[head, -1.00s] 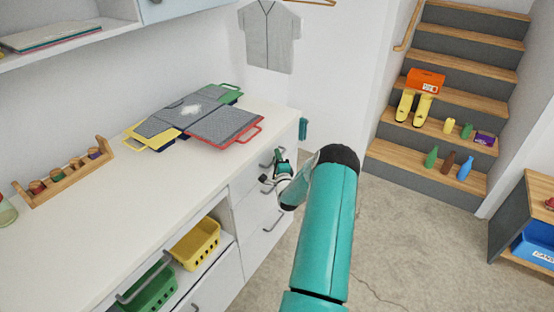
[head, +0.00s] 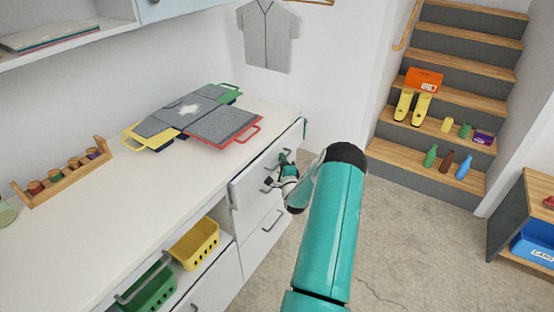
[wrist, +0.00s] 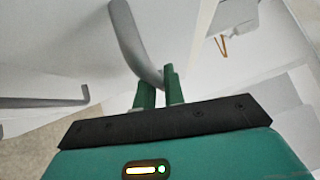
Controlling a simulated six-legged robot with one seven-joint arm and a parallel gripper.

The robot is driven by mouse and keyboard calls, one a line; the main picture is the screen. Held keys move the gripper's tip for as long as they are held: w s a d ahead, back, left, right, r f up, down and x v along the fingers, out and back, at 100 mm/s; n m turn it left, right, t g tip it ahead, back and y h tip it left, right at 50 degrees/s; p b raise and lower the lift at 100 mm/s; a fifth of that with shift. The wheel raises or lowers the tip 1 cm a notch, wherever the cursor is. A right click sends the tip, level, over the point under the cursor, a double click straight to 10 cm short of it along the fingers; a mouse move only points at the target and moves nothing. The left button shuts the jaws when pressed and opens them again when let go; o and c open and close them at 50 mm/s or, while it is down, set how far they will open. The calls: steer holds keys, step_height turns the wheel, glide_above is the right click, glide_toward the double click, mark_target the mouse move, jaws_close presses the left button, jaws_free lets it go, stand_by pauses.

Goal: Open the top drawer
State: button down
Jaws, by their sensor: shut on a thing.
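The top drawer (head: 252,178) is in the white cabinet under the counter. Its front stands out a little from the cabinet, so it is partly open. The drawer's inside is hidden from the head view. Its grey bar handle (wrist: 127,38) runs down between my green fingertips in the wrist view. My gripper (head: 284,162) is shut on this handle in front of the drawer. It also shows in the wrist view (wrist: 159,88).
Another drawer handle (wrist: 45,102) is close by. Bare floor (head: 400,245) lies to the right.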

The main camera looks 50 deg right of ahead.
steer(key=s+d, duration=0.2)
steer(key=s, duration=2.3)
steer(key=shift+s+d, duration=0.2)
steer(key=shift+s, duration=0.1)
steer(key=c, duration=1.5)
jaws_free()
steer(key=v, duration=1.3)
steer(key=shift+s+a+f, duration=0.15)
steer(key=shift+s+a, duration=0.1)
steer(key=shift+a, duration=0.05)
